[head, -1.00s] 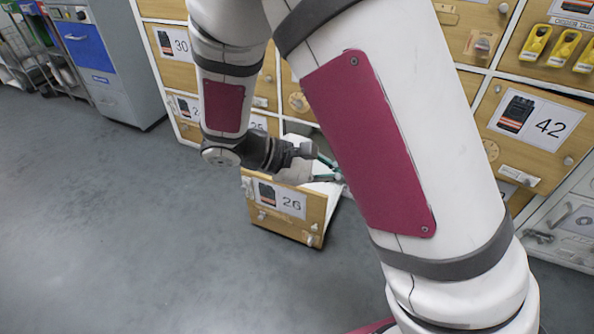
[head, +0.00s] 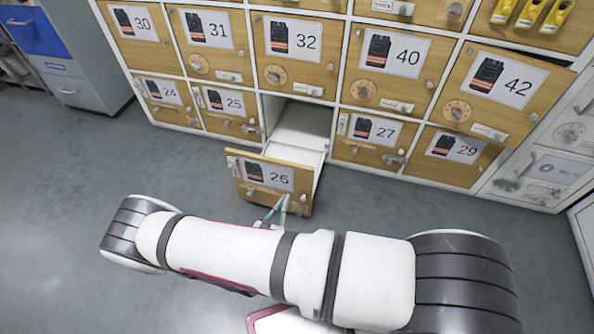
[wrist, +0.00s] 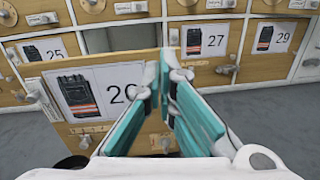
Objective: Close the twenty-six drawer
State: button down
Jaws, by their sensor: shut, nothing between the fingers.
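The twenty-six drawer (head: 268,178) is pulled out of the cabinet's bottom row in the head view, between the 25 and 27 fronts. Its wooden front carries a picture label with 26, and its white inside (head: 301,126) looks empty where it shows. My gripper (head: 272,214) is in front of the lower part of the drawer front. In the wrist view my gripper (wrist: 165,80) has teal fingers with tips close together, before the right part of the drawer front (wrist: 100,72). The fingers hide part of the label. I cannot tell whether they touch the front.
Fronts 25 (head: 229,103) and 27 (head: 370,132) flank the opening and look shut. Door 42 (head: 500,92) above right stands slightly ajar. A grey and blue cabinet (head: 70,50) is at the far left.

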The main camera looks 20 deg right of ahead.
notch_tip(320, 180, down, 2)
jog(key=n+t+y, duration=0.1)
jog(key=n, duration=0.1)
jog(key=b, duration=0.4)
send_near(300, 168)
jog(key=x, duration=0.7)
jog(key=shift+r, duration=0.1)
